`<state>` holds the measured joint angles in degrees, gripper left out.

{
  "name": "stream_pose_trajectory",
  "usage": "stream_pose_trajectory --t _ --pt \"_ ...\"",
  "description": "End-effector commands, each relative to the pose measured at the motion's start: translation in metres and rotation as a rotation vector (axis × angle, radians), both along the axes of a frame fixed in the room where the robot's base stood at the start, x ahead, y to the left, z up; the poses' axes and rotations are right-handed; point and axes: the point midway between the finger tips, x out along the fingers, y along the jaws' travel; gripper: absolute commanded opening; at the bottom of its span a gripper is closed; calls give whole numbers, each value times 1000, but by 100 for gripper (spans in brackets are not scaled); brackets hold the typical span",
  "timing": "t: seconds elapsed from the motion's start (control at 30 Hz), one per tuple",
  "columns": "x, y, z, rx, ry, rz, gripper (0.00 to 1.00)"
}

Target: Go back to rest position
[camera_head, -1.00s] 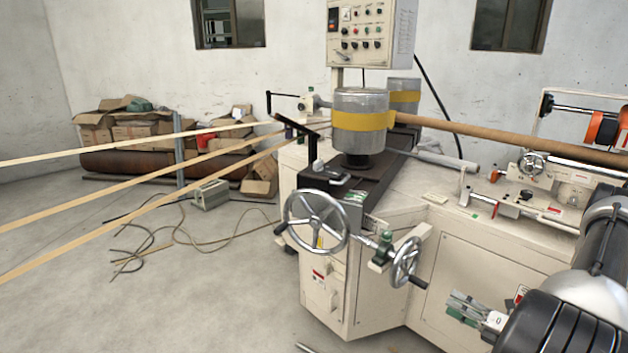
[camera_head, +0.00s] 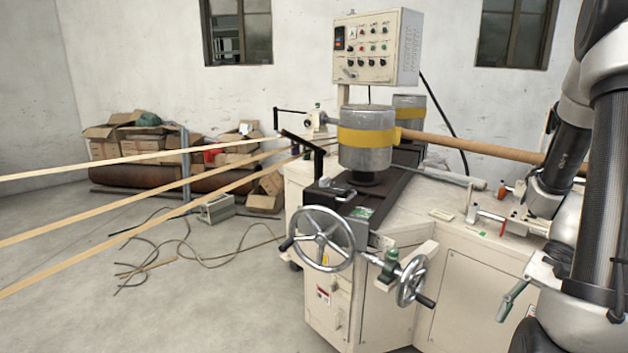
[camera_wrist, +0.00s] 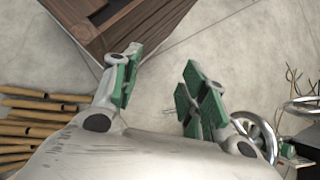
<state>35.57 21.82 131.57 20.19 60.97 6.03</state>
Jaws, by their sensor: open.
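In the head view my arm fills the right edge, and my gripper (camera_head: 515,298) hangs low in front of the cream winder body (camera_head: 480,275). One green-padded finger shows clearly there. In the wrist view my gripper (camera_wrist: 160,88) has its two green-padded fingers spread wide apart. Nothing is between them, only bare concrete floor behind. My arm hides part of the winder's right side.
A large handwheel (camera_head: 320,239) and a smaller handwheel (camera_head: 412,280) stick out from the winder's front. Strips cross at left. A brown wooden crate (camera_wrist: 140,22) and stacked tubes (camera_wrist: 38,105) lie below in the wrist view. The floor at left (camera_head: 200,310) is mostly clear.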

Motion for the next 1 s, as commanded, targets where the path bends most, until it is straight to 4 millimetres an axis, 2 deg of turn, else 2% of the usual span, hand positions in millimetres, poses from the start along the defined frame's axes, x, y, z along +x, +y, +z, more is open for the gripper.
stream_pose_trajectory --t 0.03,0.3,0.47,0.6,0.8,1.0 --pt "0 1 18 -54 -56 88 44" --pt "-4 7 99 -325 -328 515 44" --pt "-9 22 142 -466 -495 685 44" --pt "-13 42 173 -546 -651 781 44" --pt "-14 66 206 -596 -835 850 44" --pt "-12 75 211 -589 -872 885 44"
